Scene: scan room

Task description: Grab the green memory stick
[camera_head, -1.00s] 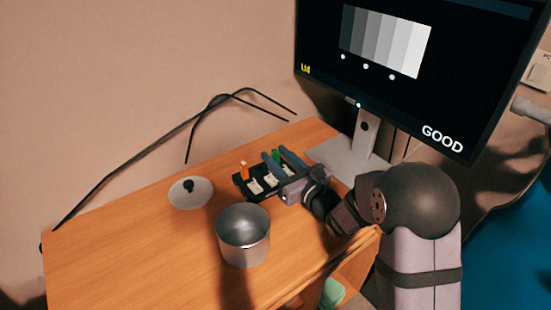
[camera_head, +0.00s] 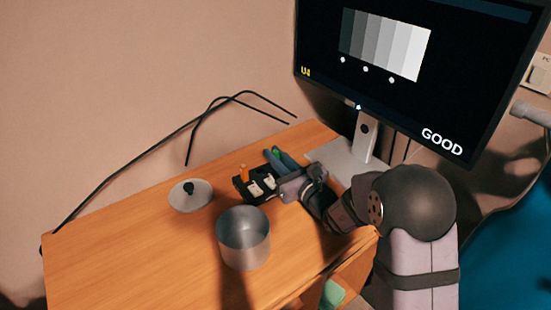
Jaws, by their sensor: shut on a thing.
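The green memory stick (camera_head: 276,152) shows as a small green patch between the fingers of my gripper (camera_head: 276,155). My gripper is shut on it, at the right end of the black holder (camera_head: 241,189). The fingers hide most of the stick, and I cannot tell whether its lower end is still in the holder. An orange stick (camera_head: 243,170) stands upright at the left end of the holder, apart from my gripper.
A metal pot (camera_head: 243,243) stands open at the front of the wooden table (camera_head: 130,260). Its lid (camera_head: 190,201) lies behind it to the left. A monitor (camera_head: 395,75) on a grey stand (camera_head: 364,140) is at the right. The table's left part is clear.

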